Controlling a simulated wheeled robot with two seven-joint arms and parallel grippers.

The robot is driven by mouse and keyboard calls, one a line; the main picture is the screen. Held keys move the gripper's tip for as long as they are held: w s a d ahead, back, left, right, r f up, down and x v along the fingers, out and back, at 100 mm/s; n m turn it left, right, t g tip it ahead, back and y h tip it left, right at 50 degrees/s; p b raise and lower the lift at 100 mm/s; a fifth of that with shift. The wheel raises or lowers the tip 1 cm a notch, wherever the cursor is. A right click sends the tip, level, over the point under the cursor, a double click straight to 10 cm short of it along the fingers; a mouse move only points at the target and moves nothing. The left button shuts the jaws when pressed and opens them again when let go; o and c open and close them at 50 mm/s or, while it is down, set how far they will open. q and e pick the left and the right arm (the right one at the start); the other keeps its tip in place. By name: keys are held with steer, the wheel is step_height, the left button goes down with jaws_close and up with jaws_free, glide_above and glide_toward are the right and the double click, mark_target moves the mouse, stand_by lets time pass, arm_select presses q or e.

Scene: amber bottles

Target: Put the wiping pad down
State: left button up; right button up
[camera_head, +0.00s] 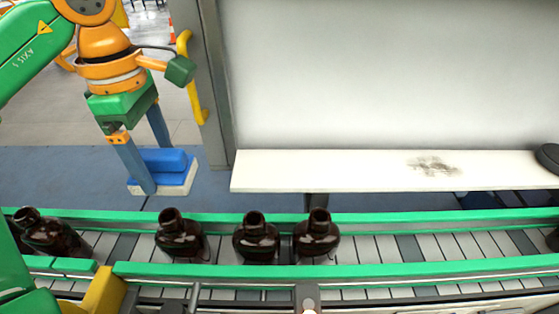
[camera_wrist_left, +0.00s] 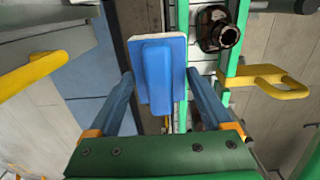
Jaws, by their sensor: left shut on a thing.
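The wiping pad (camera_head: 178,180) has a blue grip block on a white base. My left gripper (camera_head: 158,168) points down and is shut on it, one blue finger on each side of the block. The pad hangs left of the white ledge (camera_head: 330,172), beyond the conveyor's far rail, over the blue floor strip. In the left wrist view, the pad (camera_wrist_left: 158,72) lies between the fingers (camera_wrist_left: 158,75), white edge at the top. A dark smudge (camera_head: 433,165) marks the ledge's top. My right gripper is not in view.
Several amber bottles (camera_head: 180,237) stand on the conveyor (camera_head: 400,249); the leftmost (camera_head: 50,235) leans. A bottle (camera_wrist_left: 217,32) also shows in the wrist view. A black round object (camera_head: 548,157) sits at the ledge's right end. The ledge's left part is clear. A yellow handle (camera_head: 193,80) is beside the grey post.

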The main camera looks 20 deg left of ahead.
arm_select(q)
steer(key=shift+w+f, duration=0.35)
steer(key=shift+w, duration=0.3)
steer(key=shift+s+r, duration=0.15)
steer(key=shift+s, duration=0.2)
steer(key=shift+d, duration=0.1)
steer(key=w+d+p, duration=0.1)
steer(key=w+d, duration=0.2)
steer(key=d, duration=0.1)
steer(key=w+d+p, duration=0.2)
steer(key=w+d, duration=0.1)
steer(key=d, duration=0.2)
steer(key=w+d+p, duration=0.1)
steer(key=w+d, duration=0.3)
steer(key=shift+d+r, duration=0.35)
steer(key=f, duration=0.1)
steer(key=f+p, duration=0.1)
steer(key=f, duration=0.1)
steer(key=shift+w+d+f+p, duration=0.25)
steer(key=shift+w+d+p, duration=0.1)
steer(key=shift+f, duration=0.2)
steer(key=shift+a, duration=0.1)
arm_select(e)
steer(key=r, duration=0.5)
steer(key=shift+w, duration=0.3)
